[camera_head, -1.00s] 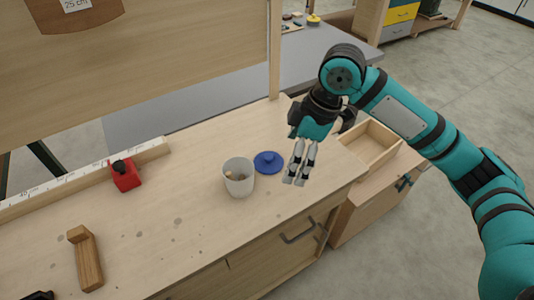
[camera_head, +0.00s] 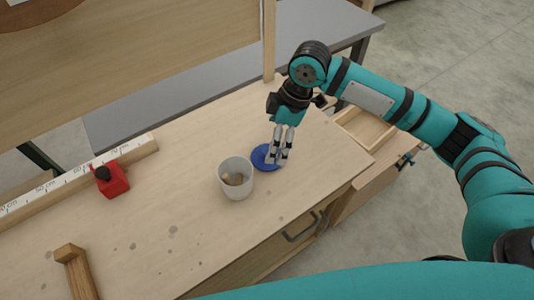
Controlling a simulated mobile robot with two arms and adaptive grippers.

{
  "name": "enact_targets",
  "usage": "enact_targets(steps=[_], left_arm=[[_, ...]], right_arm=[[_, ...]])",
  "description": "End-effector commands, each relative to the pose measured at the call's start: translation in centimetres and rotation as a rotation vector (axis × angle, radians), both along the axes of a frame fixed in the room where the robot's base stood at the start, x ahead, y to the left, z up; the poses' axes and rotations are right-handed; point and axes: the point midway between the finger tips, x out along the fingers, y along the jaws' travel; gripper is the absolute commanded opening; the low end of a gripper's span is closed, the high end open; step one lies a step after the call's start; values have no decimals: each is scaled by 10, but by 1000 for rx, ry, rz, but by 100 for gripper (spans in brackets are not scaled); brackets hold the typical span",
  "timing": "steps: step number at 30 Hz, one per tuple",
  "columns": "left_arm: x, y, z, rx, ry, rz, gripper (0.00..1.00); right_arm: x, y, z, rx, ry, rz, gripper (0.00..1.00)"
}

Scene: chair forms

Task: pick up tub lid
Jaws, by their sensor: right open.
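The blue tub lid (camera_head: 261,154) lies flat on the wooden workbench, just right of a whitish tub (camera_head: 236,181) that stands upright with small pale brown pieces inside. My right gripper (camera_head: 279,160) is over the lid with its fingers pointing down and hides the lid's middle and right part. Its fingers are open with a narrow gap. I cannot tell whether the fingertips touch the lid. My left gripper is not in view.
A red block-like tool (camera_head: 112,180) sits by a wooden rule (camera_head: 75,176) at the left. A wooden piece (camera_head: 76,270) lies at the lower left. An open wooden drawer or box (camera_head: 363,130) is at the right.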

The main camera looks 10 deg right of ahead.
Motion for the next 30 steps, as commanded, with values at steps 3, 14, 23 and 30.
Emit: enact_targets(steps=[3, 14, 23, 30], left_arm=[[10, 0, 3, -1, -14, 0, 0], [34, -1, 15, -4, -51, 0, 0], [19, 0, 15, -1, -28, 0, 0], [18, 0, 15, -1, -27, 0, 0]], right_arm=[[1, 4, -14, -1, 1, -1, 100], [6, 12, -49, 0, 3, -1, 100], [8, 18, -71, 0, -2, 0, 100], [8, 17, -71, 0, -2, -1, 87]])
